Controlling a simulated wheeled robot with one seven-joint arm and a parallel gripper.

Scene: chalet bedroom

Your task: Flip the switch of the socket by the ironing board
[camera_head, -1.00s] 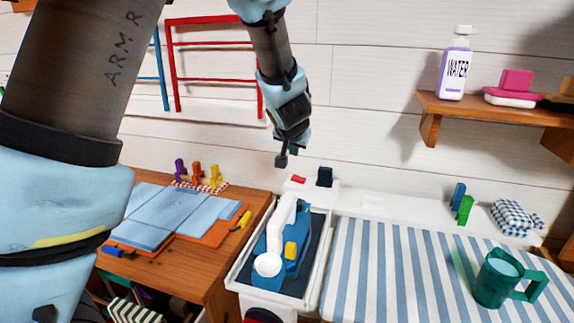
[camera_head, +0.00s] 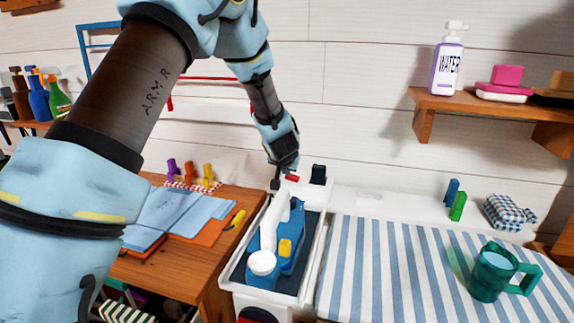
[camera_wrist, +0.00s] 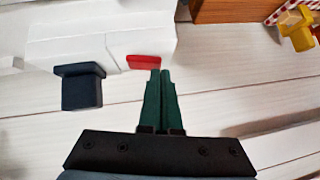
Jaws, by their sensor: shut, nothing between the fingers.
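The white socket (camera_wrist: 75,42) is on the plank wall behind the iron tray, by the ironing board (camera_head: 400,275). It carries a red switch (camera_wrist: 144,62), which also shows in the head view (camera_head: 292,178), and a dark plug (camera_wrist: 81,86), also in the head view (camera_head: 318,174). My gripper (camera_wrist: 160,72) is shut and empty. Its dark green fingertips are at the edge of the red switch in the wrist view, touching or nearly so; I cannot tell which. In the head view my gripper (camera_head: 275,184) is just left of the switch.
A blue and white iron (camera_head: 287,248) rests in a white tray (camera_head: 234,284) below the socket. A wooden desk (camera_head: 225,255) with papers and colored pegs is at left. A green mug (camera_head: 490,275) stands on the ironing board.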

